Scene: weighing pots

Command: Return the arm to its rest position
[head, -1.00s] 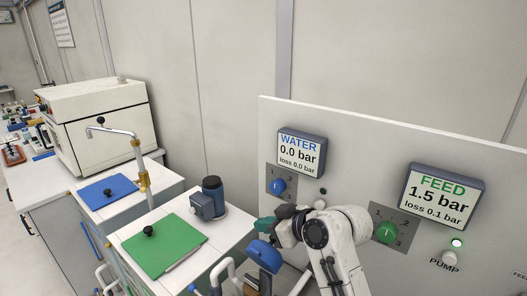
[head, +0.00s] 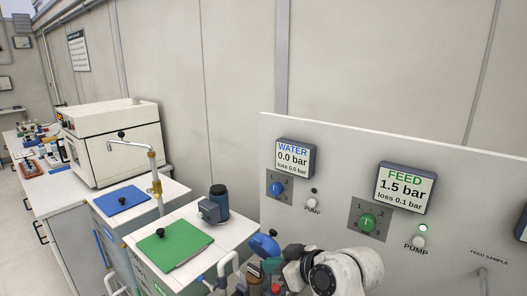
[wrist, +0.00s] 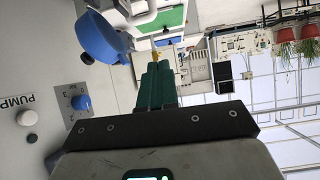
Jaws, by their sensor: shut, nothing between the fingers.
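My gripper (head: 272,266) is at the bottom middle of the head view, low in front of the white panel (head: 300,225), with my white arm to its right. In the wrist view its green fingers (wrist: 157,85) are together with nothing between them. A blue valve handle (head: 264,245) is just above and left of the gripper in the head view. A large blue round part (wrist: 98,38) shows left of the fingers in the wrist view, apart from them.
The panel holds a WATER display (head: 294,158) at 0.0 bar and a FEED display (head: 404,188) at 1.5 bar, with a blue knob (head: 276,189) and a green knob (head: 367,221). The FEED pump light (head: 423,228) is lit. Left are a green lid (head: 177,243) and blue lid (head: 122,199).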

